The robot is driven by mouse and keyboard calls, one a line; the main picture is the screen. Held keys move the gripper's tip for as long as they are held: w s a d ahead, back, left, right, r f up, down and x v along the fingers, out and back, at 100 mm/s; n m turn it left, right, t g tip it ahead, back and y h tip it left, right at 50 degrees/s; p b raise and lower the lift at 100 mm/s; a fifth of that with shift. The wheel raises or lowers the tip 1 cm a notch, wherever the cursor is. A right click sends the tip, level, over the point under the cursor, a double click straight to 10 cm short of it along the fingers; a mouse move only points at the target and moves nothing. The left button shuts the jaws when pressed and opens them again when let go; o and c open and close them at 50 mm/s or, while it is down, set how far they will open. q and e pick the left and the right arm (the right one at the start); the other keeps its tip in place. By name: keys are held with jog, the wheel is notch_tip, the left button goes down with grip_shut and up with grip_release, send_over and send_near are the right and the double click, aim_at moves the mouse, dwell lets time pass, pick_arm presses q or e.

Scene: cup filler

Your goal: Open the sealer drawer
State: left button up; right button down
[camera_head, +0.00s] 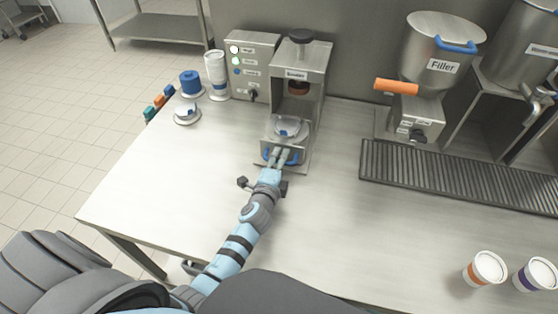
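The sealer (313,62) is a metal box frame with a dark knob on top, standing at the back middle of the table. Its drawer (297,147) sits low at the front, with a pale round holder (288,129) on it inside the frame. A blue handle (293,159) shows at the drawer front, partly hidden by my fingers. My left gripper (278,154) reaches up from below, its two fingertips at the handle. The fingers are close together; I cannot tell whether they are closed on it. My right gripper is not in view.
A control box (252,62) stands left of the sealer, beside white cups (216,73), a blue stack (190,82) and a white dish (187,113). The filler (440,50) and a drain grate (455,172) are right. Two cups (484,269) stand front right. The table's front middle is clear.

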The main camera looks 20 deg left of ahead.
pick_arm(q)
jog(key=shift+s, duration=0.35)
jog(key=v, duration=1.1)
jog(key=shift+s+r, duration=0.2)
jog(key=shift+w, duration=0.1)
